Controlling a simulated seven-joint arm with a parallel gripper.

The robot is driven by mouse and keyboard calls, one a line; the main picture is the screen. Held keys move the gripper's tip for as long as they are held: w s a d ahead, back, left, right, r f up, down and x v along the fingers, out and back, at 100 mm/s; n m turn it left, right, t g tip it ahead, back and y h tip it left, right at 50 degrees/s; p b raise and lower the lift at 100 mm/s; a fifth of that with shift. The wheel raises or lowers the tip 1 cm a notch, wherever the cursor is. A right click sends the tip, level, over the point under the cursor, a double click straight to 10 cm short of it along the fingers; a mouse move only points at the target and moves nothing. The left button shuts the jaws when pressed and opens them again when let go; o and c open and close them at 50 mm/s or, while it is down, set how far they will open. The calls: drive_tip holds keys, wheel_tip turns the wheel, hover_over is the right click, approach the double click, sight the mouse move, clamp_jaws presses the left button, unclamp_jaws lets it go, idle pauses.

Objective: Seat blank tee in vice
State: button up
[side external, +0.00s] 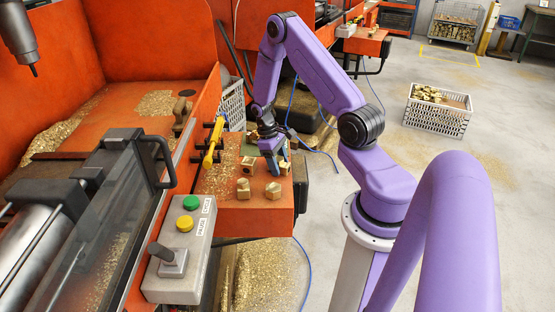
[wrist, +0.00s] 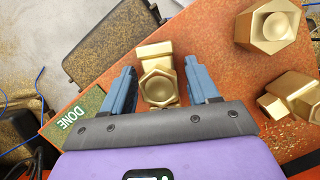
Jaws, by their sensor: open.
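My gripper (wrist: 160,92) is open, with its two blue fingers on either side of a brass tee (wrist: 158,62). The tee's round, hollowed end faces the wrist camera. I cannot clearly pick out the vice in either view.
The orange shelf (side external: 225,215) carries brass chips and a green mat marked DONE (wrist: 72,115). Other tees (wrist: 268,28) (wrist: 295,98) stand right of my gripper in the wrist view. A yellow-handled tool (side external: 213,143) and a control box (side external: 180,255) are on the left.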

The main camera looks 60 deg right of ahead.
sight(283, 160)
clamp_jaws()
drive_tip(key=shift+r, duration=3.5)
drive_tip(key=w+a+r, duration=0.1)
drive_tip(key=a+r, duration=0.2)
drive_tip(key=a, duration=0.8)
drive_tip(key=w+a+r, duration=0.2)
drive_tip(key=a+r, duration=0.1)
drive_tip(key=a, duration=0.9)
drive_tip(key=shift+a+r, duration=0.2)
drive_tip(key=shift+a, duration=0.05)
drive_tip(key=shift+w, duration=0.1)
